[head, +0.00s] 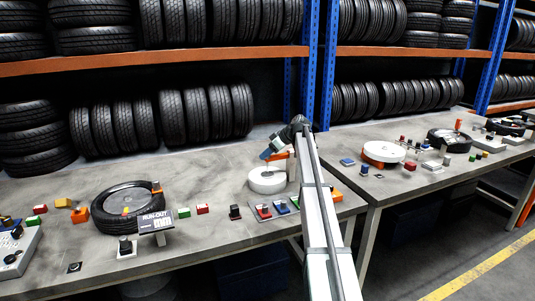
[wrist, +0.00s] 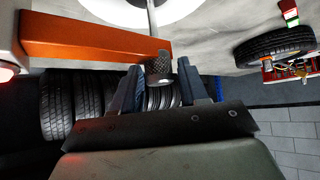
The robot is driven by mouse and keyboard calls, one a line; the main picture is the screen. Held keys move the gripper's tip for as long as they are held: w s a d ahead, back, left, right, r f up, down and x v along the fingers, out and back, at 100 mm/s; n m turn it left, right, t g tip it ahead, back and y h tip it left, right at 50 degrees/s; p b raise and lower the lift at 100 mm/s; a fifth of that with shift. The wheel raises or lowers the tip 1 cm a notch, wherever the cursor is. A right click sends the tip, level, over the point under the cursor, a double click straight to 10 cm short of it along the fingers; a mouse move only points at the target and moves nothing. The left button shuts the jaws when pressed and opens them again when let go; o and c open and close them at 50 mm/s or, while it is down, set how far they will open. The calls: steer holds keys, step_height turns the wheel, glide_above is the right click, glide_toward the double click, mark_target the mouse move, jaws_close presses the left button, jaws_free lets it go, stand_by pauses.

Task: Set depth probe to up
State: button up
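The probe in the wrist view is a thin grey rod ending in a knurled grey knob (wrist: 159,67), by an orange bar (wrist: 90,48) and a white disc (wrist: 125,10). My gripper (wrist: 161,63) is open, with one dark finger on each side of the knob. Gaps show between the knob and both fingers. In the head view my gripper (head: 268,154) is just above the white round disc (head: 267,181) on the grey bench. My arm and gripper hide the knob there, so I cannot read the probe's height.
Red and blue switches (head: 273,208) stand on the bench in front of the disc. A tyre (head: 122,207) with a run-out display (head: 154,222) lies to the left. A second bench (head: 420,178) with a white disc (head: 384,152) is to the right. Tyre racks stand behind.

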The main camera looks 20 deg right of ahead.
jaws_close()
stand_by(0.3)
steer(key=shift+w+r, duration=0.1)
steer(key=shift+r, duration=1.9)
steer(key=shift+c, duration=0.2)
jaws_free()
steer(key=shift+o, duration=1.4)
steer(key=v, duration=1.4)
